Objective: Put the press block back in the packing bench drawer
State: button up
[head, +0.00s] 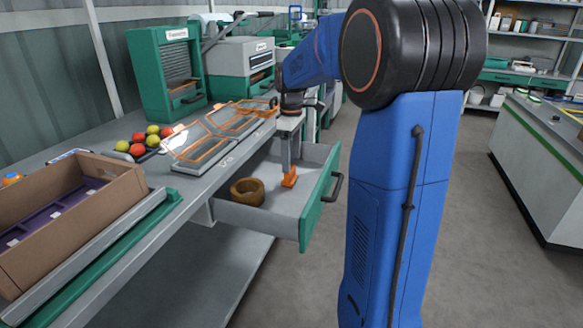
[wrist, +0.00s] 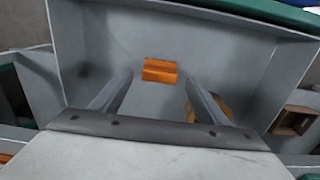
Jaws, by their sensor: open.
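The packing bench drawer (head: 311,212) is pulled open under the bench's edge, with a green front and a dark handle. An orange block (head: 289,182), which looks like the press block, is inside the drawer and appears to rest on its floor. In the wrist view the orange block (wrist: 160,70) shows between and just beyond the fingertips, with a gap on each side. My gripper (head: 287,168) points down into the drawer above the block; its fingers are spread and hold nothing. A brown wooden ring (head: 247,191) is also in the drawer, partly hidden by a finger in the wrist view.
The bench top (head: 205,185) carries orange-framed trays (head: 198,142), several red and yellow tomatoes (head: 139,137) and a cardboard box (head: 75,215). Green and grey machines (head: 165,75) stand at the back. The floor (head: 300,275) in front of the drawer is clear.

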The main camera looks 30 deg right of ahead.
aim_at(292, 169)
notch_tip(292, 169, up, 7)
jog(key=shift+r, duration=0.15)
jog(key=shift+s, duration=0.1)
dwell(0.6)
